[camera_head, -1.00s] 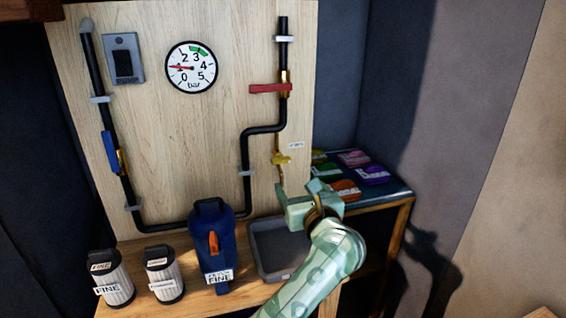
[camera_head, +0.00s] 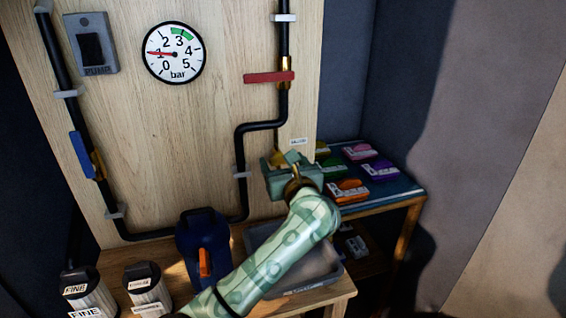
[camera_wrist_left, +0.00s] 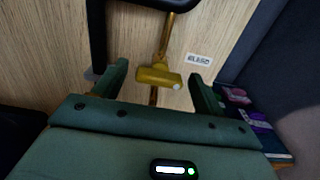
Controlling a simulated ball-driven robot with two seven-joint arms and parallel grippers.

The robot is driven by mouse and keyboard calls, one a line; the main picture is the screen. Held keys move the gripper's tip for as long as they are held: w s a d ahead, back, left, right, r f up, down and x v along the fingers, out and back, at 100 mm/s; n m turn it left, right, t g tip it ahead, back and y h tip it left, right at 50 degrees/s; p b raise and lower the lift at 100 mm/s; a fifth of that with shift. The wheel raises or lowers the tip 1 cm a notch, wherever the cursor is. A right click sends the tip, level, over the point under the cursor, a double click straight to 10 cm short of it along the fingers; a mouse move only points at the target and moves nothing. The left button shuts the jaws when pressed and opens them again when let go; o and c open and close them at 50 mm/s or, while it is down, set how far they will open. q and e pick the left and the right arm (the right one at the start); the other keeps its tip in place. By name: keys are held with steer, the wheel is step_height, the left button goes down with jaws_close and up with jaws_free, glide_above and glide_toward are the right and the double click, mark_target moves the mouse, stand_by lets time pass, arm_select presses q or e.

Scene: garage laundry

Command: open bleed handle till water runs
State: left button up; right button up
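The yellow bleed handle (camera_wrist_left: 158,76) sits on a thin brass pipe beside a white label (camera_wrist_left: 199,59). In the left wrist view it lies roughly crosswise, slightly tilted, between the two green fingers of my left gripper (camera_wrist_left: 159,74). The fingers are apart, with visible gaps on both sides of the handle. In the head view my left gripper (camera_head: 279,160) is at the board and partly covers the handle. The grey tray (camera_head: 322,284) stands below, partly hidden by my arm. No running water shows. My right gripper is not in view.
The gauge (camera_head: 174,53) needle points near 1 bar. A red handle (camera_head: 269,77) lies across the right pipe; a blue handle (camera_head: 82,155) lies along the left one. The blue housing (camera_head: 203,240) and two filters stand below. Colored packs lie on the right shelf (camera_head: 405,187).

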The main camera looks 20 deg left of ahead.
arm_select(q)
steer(key=c, duration=0.8)
steer(key=shift+f, duration=0.1)
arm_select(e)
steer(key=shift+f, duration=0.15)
arm_select(q)
steer(key=n+b, duration=0.2)
steer(key=b, duration=0.1)
steer(key=shift+f, duration=0.3)
steer(key=n+b, duration=0.4)
steer(key=shift+r, duration=0.1)
steer(key=shift+r+n+b, duration=0.1)
steer(key=shift+n+b, duration=0.2)
steer(key=shift+n, duration=0.2)
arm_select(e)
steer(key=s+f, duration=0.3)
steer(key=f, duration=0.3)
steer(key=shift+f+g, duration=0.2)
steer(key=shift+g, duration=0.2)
arm_select(q)
steer(key=shift+r, duration=0.1)
steer(key=o, duration=1)
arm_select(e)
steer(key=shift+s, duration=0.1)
